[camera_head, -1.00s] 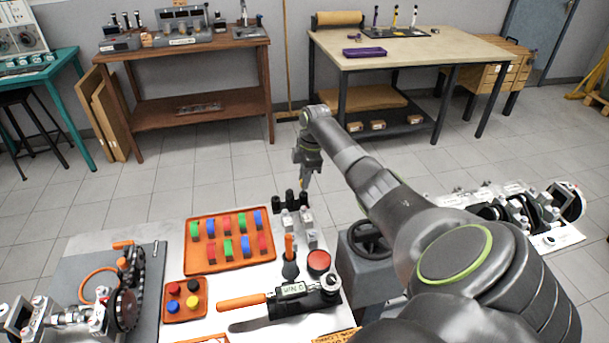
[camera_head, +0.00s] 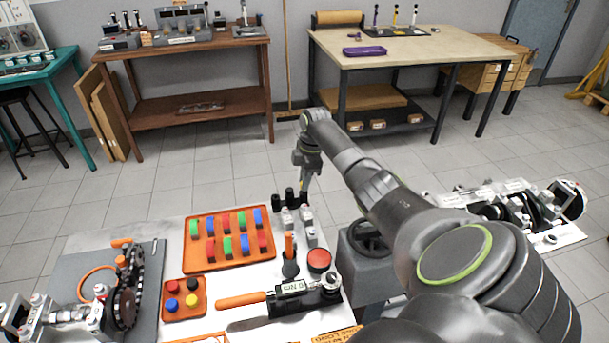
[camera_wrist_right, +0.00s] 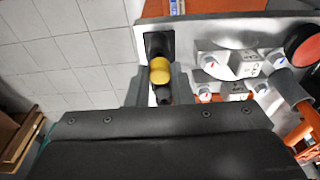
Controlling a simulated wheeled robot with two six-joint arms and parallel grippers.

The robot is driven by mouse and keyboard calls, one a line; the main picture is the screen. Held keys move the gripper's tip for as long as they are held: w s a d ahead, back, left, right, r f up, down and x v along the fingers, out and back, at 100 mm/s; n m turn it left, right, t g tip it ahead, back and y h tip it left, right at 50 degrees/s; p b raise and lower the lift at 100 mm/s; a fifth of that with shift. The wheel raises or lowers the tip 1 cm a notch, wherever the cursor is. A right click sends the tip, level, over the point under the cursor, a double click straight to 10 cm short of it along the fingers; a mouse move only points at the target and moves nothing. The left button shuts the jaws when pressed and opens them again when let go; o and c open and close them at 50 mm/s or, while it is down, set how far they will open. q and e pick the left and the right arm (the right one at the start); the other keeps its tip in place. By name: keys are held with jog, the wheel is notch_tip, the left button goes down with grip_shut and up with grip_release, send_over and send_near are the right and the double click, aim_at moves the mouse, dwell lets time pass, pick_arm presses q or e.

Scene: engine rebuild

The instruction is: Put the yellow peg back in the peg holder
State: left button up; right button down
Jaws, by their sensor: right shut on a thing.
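My right gripper (camera_head: 304,184) hangs at the far edge of the white worktop, just over a row of black upright cylinders (camera_head: 289,197) that looks like the peg holder. In the right wrist view my gripper (camera_wrist_right: 161,88) is shut on the yellow peg (camera_wrist_right: 160,70), with its rounded yellow top between the fingers. A black cylinder (camera_wrist_right: 157,42) stands beyond the peg, and another dark part shows on its near side. Whether the peg's lower end touches the holder is hidden. My left gripper is not in view.
Silver blocks (camera_head: 306,226) stand close beside the holder, with a red button (camera_head: 319,260) nearer. An orange tray (camera_head: 215,266) of coloured blocks and a small orange tray (camera_head: 168,316) of round knobs lie to the left. Open floor lies beyond the worktop edge.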

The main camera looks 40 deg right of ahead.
jog(key=shift+f+b, duration=0.45)
jog(key=shift+f, duration=0.45)
jog(key=c, duration=1.5)
grip_release()
jog(key=shift+r, duration=0.2)
jog(key=shift+r+p, duration=1.35)
jog(key=shift+p, duration=0.35)
jog(key=shift+o, duration=0.2)
jog(key=o, duration=0.5)
jog(key=shift+r, duration=0.1)
